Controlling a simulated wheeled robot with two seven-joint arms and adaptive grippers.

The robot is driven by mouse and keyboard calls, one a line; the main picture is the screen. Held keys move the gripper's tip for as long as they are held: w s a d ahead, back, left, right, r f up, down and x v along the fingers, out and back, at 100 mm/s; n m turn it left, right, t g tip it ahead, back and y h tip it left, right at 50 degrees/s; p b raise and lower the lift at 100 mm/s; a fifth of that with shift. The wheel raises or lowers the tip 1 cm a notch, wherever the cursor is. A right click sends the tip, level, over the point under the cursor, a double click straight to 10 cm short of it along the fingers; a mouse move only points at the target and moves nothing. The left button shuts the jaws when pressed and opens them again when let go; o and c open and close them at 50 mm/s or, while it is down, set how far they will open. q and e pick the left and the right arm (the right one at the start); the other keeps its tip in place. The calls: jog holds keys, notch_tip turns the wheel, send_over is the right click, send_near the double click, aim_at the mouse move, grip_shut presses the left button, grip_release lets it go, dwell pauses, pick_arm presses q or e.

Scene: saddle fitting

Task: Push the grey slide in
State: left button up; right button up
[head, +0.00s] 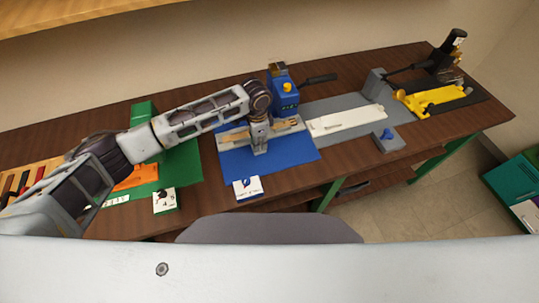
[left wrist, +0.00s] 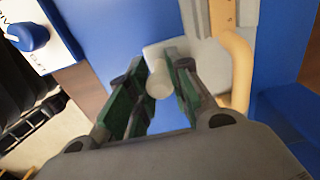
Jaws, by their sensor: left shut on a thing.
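My left gripper (head: 260,149) reaches down over the blue mat (head: 227,164), in front of the grey fixture. In the left wrist view its green-padded fingers (left wrist: 158,82) are shut on a short pale grey knob (left wrist: 158,77). The knob stands by a light grey plate (left wrist: 163,50), which looks like the grey slide. In the head view the gripper hides most of the slide. I cannot tell how far in the slide sits. My right gripper is not in view.
A blue press-like device (head: 284,98) with a black handle stands behind. A tan bent part (left wrist: 238,65) is close beside the fingers. A card (head: 247,187) with a blue knob stands at the mat's front. A white bar (head: 346,121) lies on the grey mat to the right.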

pick_arm(q)
jog(key=shift+w+a, duration=0.1)
jog(key=shift+w, duration=0.15)
dwell(0.3)
jog(key=shift+w+a+r, duration=0.1)
jog(key=shift+w+a, duration=0.05)
jog(key=shift+w, duration=0.25)
jog(key=shift+w+r, duration=0.1)
jog(key=shift+w, duration=0.05)
jog(key=shift+w+r, duration=0.1)
jog(key=o, duration=0.8)
